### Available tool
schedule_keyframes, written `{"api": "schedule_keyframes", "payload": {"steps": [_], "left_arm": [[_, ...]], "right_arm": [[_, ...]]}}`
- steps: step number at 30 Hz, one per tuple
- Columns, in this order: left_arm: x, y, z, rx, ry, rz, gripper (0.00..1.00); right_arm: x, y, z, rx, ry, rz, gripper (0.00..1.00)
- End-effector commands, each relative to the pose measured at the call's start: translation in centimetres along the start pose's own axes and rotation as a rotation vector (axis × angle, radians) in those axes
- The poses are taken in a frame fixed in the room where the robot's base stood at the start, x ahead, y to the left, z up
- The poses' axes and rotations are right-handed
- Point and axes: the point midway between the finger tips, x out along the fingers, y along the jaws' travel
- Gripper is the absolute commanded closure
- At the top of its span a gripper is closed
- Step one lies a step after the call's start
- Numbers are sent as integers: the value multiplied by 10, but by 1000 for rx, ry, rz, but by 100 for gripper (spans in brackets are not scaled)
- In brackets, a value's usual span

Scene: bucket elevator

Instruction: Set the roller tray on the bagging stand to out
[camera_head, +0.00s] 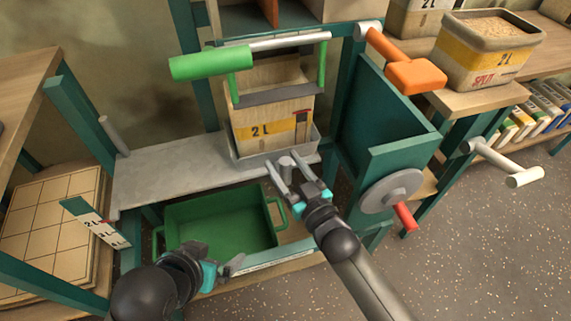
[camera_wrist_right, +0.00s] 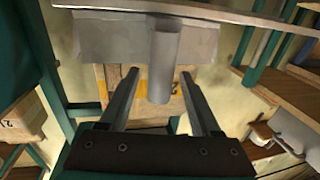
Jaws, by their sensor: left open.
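The roller tray (camera_head: 252,158) is the small grey tray on the bagging stand's grey shelf (camera_head: 165,172). It holds a wooden 2L box (camera_head: 265,132). A short grey cylindrical handle (camera_head: 287,161) sticks out from its front, and it shows upright in the right wrist view (camera_wrist_right: 163,70). My right gripper (camera_head: 284,172) is open, with its two fingers on either side of the handle. Whether they touch it I cannot tell. My left gripper (camera_head: 220,265) is open and empty, low in front of the green crate.
A green crate (camera_head: 222,222) sits below the shelf. A green-handled lever (camera_head: 208,64) spans above the box. To the right are an orange handle (camera_head: 415,76), a grey wheel with a red grip (camera_head: 392,190) and a SPLIT 2L bin (camera_head: 485,58). The floor at lower right is clear.

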Motion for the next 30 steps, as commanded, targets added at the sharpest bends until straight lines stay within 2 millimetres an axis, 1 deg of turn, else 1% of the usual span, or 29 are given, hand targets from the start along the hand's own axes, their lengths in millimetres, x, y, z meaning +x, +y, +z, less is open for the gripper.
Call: {"api": "schedule_keyframes", "payload": {"steps": [1,2,17,30], "left_arm": [[0,0,0,0,-1,0,0],[0,0,0,0,-1,0,0],[0,0,0,1,-1,-1,0],[0,0,0,1,-2,-1,0]], "right_arm": [[0,0,0,0,0,0,40],[0,0,0,0,0,0,44],[0,0,0,0,0,0,100],[-1,0,0,0,-1,0,100]]}}
